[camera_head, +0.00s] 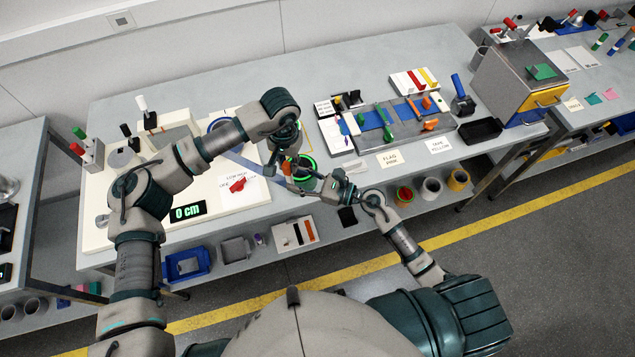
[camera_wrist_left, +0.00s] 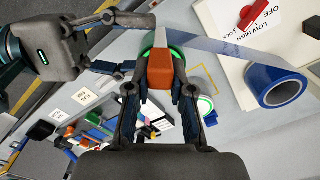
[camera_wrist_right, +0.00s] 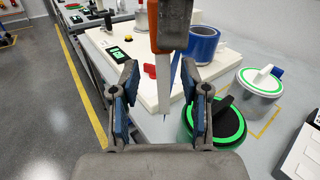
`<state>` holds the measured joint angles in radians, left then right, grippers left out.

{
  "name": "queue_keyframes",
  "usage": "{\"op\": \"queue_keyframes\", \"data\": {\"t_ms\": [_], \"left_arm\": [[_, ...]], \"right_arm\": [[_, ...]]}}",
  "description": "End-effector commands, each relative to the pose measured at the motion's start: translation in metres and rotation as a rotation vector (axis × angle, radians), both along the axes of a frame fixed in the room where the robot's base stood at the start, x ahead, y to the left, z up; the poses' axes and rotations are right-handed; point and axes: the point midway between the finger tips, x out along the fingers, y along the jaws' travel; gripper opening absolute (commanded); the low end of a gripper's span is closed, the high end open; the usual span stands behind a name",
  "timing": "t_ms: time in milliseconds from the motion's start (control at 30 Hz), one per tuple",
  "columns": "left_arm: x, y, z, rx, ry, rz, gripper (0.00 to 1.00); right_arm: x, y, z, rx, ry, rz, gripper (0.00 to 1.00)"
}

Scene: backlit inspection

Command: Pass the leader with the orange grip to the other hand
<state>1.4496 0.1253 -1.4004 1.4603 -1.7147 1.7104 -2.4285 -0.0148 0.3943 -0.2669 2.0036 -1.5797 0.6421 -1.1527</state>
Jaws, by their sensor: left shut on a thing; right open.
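The leader's orange grip (camera_wrist_left: 160,70) is between the fingers of my left gripper (camera_wrist_left: 160,92), which is shut on it. In the right wrist view the orange grip (camera_wrist_right: 153,25) appears ahead of my right gripper (camera_wrist_right: 160,88), partly beside a left finger. My right gripper is open and empty, its fingers pointing at the grip from the side.
A blue roll (camera_wrist_right: 203,44) stands on the white board (camera_head: 255,195). A green-rimmed black round container (camera_wrist_right: 222,122) is close below the hands, with a white-lidded one (camera_wrist_right: 260,82) beside it. A tray of coloured parts (camera_head: 400,125) lies to the right on the bench.

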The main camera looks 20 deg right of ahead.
Motion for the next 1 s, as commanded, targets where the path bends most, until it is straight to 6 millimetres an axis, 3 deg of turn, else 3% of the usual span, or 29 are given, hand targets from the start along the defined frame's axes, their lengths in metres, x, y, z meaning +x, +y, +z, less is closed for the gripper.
{"op": "queue_keyframes", "data": {"t_ms": [233,600,800,900,933,1000], "left_arm": [[-0.001,-0.001,0.000,0.001,-0.001,0.000,0.00],[0.000,-0.001,0.000,0.001,-0.001,0.000,0.00],[0.000,-0.001,0.000,0.001,-0.001,0.000,0.00],[0.000,-0.001,0.000,0.000,-0.001,0.000,0.00],[0.000,-0.001,0.000,0.000,-0.002,0.000,0.24],[0.000,-0.001,0.000,0.000,-0.002,0.001,0.42]], "right_arm": [[0.016,0.025,0.000,0.003,0.001,0.000,0.46],[0.019,0.029,0.000,0.001,0.000,0.000,0.46],[0.019,0.029,0.000,0.002,0.001,0.000,0.00],[0.018,0.030,0.000,0.002,0.001,0.002,0.00],[0.018,0.030,0.000,0.003,0.001,0.002,0.00],[0.018,0.030,0.000,0.003,0.001,0.002,0.00]]}}
